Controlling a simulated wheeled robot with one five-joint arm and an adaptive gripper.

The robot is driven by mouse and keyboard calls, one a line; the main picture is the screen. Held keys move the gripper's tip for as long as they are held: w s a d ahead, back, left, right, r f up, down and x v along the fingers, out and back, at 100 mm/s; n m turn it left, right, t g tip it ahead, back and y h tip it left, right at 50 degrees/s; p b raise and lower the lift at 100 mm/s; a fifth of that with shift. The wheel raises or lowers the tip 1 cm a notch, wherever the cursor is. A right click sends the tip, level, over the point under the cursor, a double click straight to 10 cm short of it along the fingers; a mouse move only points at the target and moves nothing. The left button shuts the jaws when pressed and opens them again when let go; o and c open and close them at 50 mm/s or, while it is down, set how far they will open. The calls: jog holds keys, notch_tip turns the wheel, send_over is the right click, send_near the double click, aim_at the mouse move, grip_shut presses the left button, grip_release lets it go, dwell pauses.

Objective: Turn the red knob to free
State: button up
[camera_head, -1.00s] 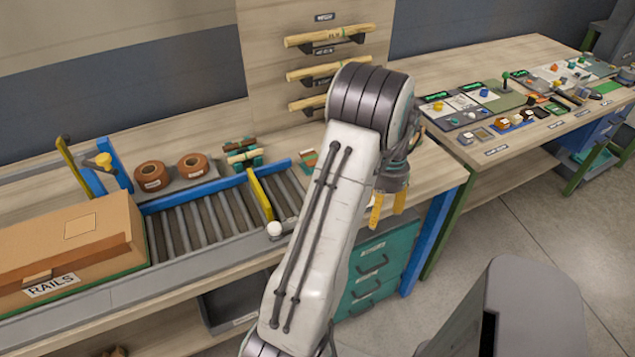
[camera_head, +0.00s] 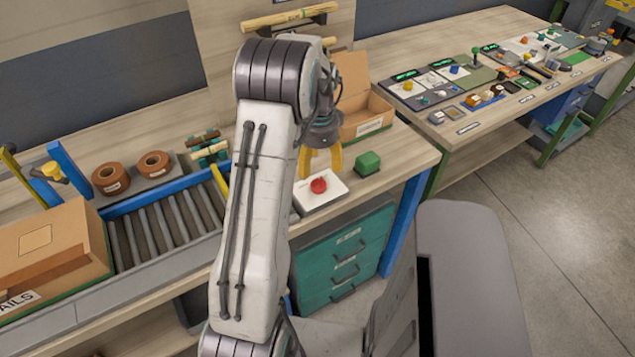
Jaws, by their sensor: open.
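The red knob (camera_head: 319,186) sits on a white box (camera_head: 324,199) near the front edge of the wooden bench. My gripper (camera_head: 320,163), with two yellow fingers, points down just behind and above the knob, apart from it as far as I can tell. The gripper is open and empty. Any markings on the white box are too small to read, so the knob's setting cannot be told.
The roller conveyor (camera_head: 165,225) with a large carton (camera_head: 50,255) lies left. A second bench (camera_head: 480,60) with panels is at the right.

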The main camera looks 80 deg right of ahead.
aim_at(319, 181)
jog(key=shift+f+m, duration=0.15)
jog(key=shift+m, duration=0.25)
jog(key=shift+f, duration=0.3)
jog(key=shift+f+p, duration=0.55)
jog(key=shift+f, duration=2.65)
jog(key=c, duration=1.2)
